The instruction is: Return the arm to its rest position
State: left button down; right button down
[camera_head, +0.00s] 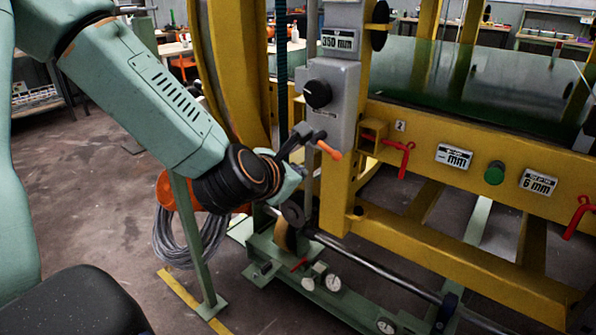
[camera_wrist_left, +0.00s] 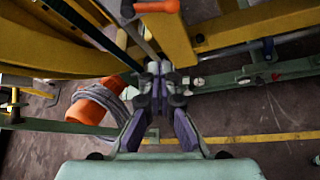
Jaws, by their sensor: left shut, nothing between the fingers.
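My left arm (camera_head: 150,95) comes in from the left and reaches toward the yellow ring inverter (camera_head: 340,195). My left gripper (camera_head: 303,138) is beside the grey control box (camera_head: 331,100) on the machine's upright, close to an orange-tipped lever (camera_head: 328,150). In the left wrist view the gripper (camera_wrist_left: 160,72) has its dark fingers together with nothing between them. I cannot tell whether the fingertips touch the lever or the box. My right gripper does not show.
A black knob (camera_head: 317,94) sits on the control box. Red hooks (camera_head: 399,159) and a green button (camera_head: 494,173) are on the yellow beam. A coiled grey cable (camera_head: 185,240) hangs by a green post (camera_head: 200,250). The floor (camera_head: 90,190) at left is open.

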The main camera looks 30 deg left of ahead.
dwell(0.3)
pick_arm(q)
jog(key=s+d+f+m+g+h+p, duration=0.1)
jog(key=s+d+f+m+g, duration=0.25)
jog(key=f+m, duration=0.7)
jog(key=s+d+f+m+g+h, duration=0.1)
jog(key=s+d+f+m+g, duration=0.3)
jog(key=m, duration=1.1)
jog(key=s+f+m+g, duration=0.2)
jog(key=s+f+m, duration=0.1)
jog(key=s+f, duration=0.5)
jog(key=s+d+f+m+g+p, duration=0.1)
jog(key=s+f, duration=0.6)
jog(key=s, duration=0.8)
jog(key=shift+s+d+f+m+g, duration=0.25)
jog(key=shift+f+m+g, duration=0.15)
jog(key=shift+m+g, duration=0.65)
